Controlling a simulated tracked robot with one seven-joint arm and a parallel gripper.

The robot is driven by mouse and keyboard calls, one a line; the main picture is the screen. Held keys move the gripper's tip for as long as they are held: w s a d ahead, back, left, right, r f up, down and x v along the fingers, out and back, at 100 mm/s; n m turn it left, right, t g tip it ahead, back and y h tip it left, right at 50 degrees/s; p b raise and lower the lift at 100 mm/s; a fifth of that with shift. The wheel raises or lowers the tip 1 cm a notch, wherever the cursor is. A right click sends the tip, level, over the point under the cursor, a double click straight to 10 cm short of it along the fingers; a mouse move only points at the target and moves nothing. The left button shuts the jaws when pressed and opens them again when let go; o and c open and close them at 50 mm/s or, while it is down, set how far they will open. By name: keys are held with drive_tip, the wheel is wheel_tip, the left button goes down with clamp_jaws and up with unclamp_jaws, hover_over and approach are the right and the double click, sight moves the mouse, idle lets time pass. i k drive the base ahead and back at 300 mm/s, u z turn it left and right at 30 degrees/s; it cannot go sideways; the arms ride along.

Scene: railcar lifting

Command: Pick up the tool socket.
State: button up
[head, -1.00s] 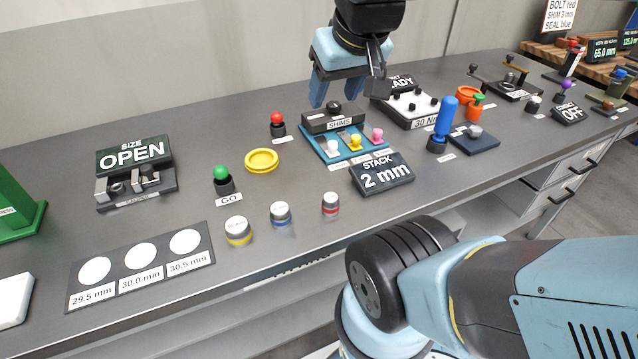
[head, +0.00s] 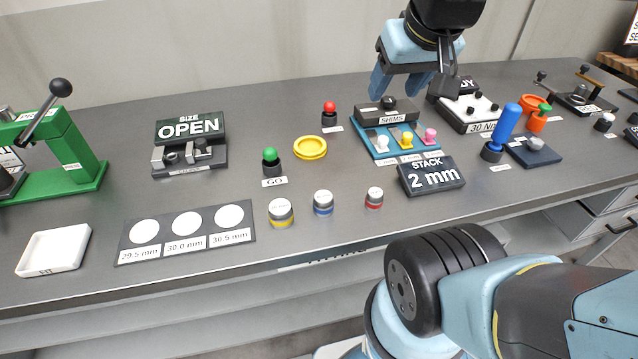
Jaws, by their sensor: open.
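My gripper (head: 411,88) is open and empty, pointing down above and behind the shim stand. No part is clearly labelled as the tool socket. A small grey round piece (head: 535,143) sits on a dark blue plate (head: 547,157) at the right, beside an upright blue handle (head: 508,122) in a black base. Whether this piece is the tool socket I cannot tell. My gripper is to its left and farther back, apart from it.
The shim stand (head: 368,143) with a black knob is below my gripper. The 2 mm stack sign (head: 431,177), torque box (head: 468,112) and orange cup (head: 533,107) stand nearby. Several banded cylinders (head: 323,203) line the front. A green press (head: 75,160) and white tray (head: 53,250) are left.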

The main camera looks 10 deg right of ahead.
sight(323, 201)
drive_tip(key=u, duration=0.1)
drive_tip(key=k, duration=0.5)
drive_tip(key=u, duration=0.15)
drive_tip(key=i, duration=0.15)
drive_tip(key=u, duration=2.3)
drive_tip(key=k, duration=1.15)
drive_tip(key=z, duration=0.3)
